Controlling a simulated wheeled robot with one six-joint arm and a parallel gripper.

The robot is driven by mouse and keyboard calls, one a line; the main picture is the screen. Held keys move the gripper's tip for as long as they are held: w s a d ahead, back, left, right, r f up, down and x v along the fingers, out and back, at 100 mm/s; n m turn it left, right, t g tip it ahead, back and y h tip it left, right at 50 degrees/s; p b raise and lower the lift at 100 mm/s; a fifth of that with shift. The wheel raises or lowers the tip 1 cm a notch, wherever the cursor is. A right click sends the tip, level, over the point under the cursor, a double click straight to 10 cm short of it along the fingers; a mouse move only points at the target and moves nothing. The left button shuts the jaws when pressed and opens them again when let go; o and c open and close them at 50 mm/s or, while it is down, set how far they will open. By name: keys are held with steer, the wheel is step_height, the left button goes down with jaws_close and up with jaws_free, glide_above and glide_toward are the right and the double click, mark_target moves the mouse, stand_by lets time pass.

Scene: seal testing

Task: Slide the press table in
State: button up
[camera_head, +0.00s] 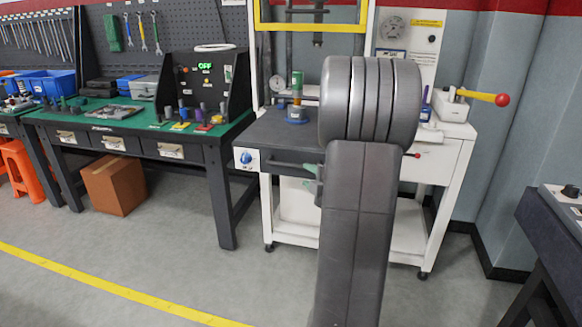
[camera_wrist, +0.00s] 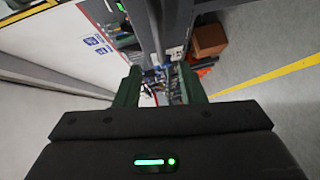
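The press table (camera_head: 275,132) is a dark slab in the white press stand, sticking out at the front left of it. A dark bar handle (camera_head: 288,163) runs along its front. A blue part with a green-topped post (camera_head: 297,112) stands on the slab. My gripper (camera_head: 311,178) shows only as green fingertips at the right end of the handle, mostly hidden behind my arm. In the wrist view my gripper (camera_wrist: 160,78) has its two green fingers apart, with no object clearly held between them. I cannot tell whether a finger touches the handle.
The green-topped workbench (camera_head: 130,125) with parts and trays stands at the left. A cardboard box (camera_head: 115,185) is under it. A red-knobbed lever (camera_head: 488,97) sticks out at the stand's right. A dark table (camera_head: 555,225) is at the right edge. The front floor is clear.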

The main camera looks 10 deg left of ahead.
mark_target(293, 167)
steer(key=x, duration=1.1)
steer(key=shift+d, duration=0.1)
steer(key=shift+c, duration=0.5)
steer(key=shift+f, duration=0.1)
jaws_close()
